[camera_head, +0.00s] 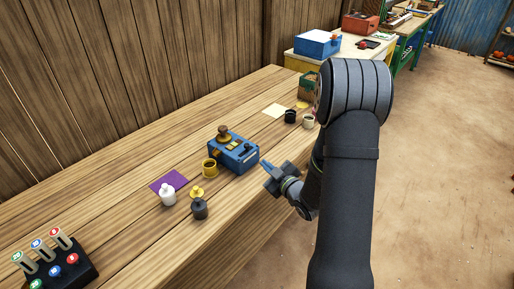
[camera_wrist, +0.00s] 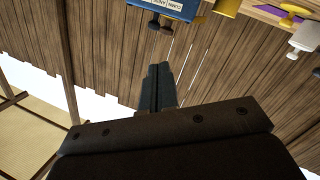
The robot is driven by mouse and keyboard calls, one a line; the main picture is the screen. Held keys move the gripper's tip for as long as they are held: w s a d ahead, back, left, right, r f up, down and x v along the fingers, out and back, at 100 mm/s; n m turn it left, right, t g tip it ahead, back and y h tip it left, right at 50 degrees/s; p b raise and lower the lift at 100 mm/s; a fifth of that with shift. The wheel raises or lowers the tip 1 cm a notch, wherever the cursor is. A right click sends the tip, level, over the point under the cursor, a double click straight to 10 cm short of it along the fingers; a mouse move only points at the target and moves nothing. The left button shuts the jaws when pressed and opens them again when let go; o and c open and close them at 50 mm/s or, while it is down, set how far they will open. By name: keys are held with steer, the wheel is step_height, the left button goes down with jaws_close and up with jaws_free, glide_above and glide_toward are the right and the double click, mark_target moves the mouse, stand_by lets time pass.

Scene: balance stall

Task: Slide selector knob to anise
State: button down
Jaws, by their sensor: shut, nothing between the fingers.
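The blue balance box (camera_head: 226,160) stands on the wooden table with a brass-coloured piece on top. In the wrist view the box (camera_wrist: 185,13) is at the top edge, cut off. Its front carries a pale label plate (camera_wrist: 165,3) with what looks like cumin and anise lettering. A small dark knob (camera_wrist: 154,24) and a dark reddish one (camera_wrist: 167,29) stick out below the label; I cannot tell which is the selector or where it is set. My gripper (camera_head: 263,164) is shut and empty, just right of the box and apart from it; its fingers (camera_wrist: 158,68) point toward the box.
A purple mat (camera_head: 168,181) lies there too. Dark (camera_head: 290,116) and pale (camera_head: 308,122) cups stand behind. A slider panel (camera_head: 62,273) is front left.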

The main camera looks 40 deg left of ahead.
mark_target(247, 147)
steer(key=w+m, duration=0.9)
steer(key=m, duration=1.2)
steer(key=s+a+f, duration=0.1)
steer(key=a, duration=0.9)
steer(key=shift+s+a+f+g+y, duration=0.3)
steer(key=shift+s+f+y, duration=0.1)
